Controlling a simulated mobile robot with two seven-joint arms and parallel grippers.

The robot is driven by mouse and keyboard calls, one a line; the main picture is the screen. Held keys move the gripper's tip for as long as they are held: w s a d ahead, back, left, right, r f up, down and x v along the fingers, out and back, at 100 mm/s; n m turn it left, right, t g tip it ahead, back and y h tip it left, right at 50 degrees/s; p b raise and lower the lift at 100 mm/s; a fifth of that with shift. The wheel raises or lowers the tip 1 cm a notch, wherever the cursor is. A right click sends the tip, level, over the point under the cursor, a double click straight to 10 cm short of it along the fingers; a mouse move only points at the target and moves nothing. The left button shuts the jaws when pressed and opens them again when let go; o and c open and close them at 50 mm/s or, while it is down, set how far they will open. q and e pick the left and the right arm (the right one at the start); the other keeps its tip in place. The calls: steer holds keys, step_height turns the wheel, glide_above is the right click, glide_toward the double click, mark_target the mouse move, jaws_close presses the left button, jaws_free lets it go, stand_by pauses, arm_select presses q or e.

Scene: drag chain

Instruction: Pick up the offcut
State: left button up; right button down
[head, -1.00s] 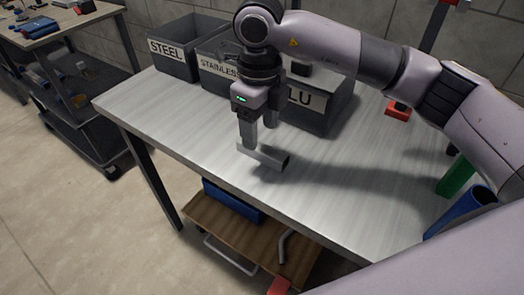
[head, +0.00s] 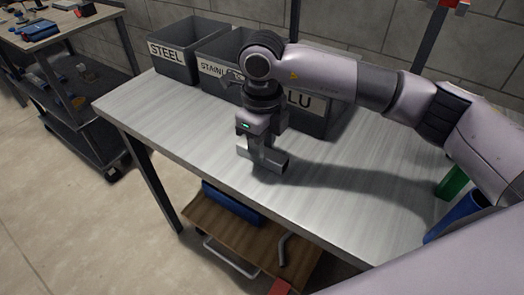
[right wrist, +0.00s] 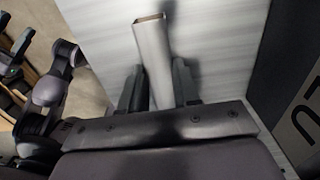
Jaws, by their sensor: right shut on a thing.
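The offcut is a short grey metal tube (head: 277,164), with an open, square-looking end, at the front part of the steel-topped table (head: 180,115). My right gripper (head: 262,151) points down over it and is shut on it, the fingers on either side of the tube. In the right wrist view the offcut (right wrist: 152,58) runs between the two fingers (right wrist: 159,88). I cannot tell whether it touches the tabletop.
Grey bins marked STEEL (head: 168,52), STAINLESS (head: 213,70) and one ending in LU (head: 311,104) stand along the table's back. A blue tube (head: 455,215) and a green piece (head: 453,180) are at the right. The table's left part is clear.

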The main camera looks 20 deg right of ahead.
steer(key=shift+r, duration=0.1)
step_height(320, 180, up, 20)
steer(key=p, duration=0.1)
stand_by(0.4)
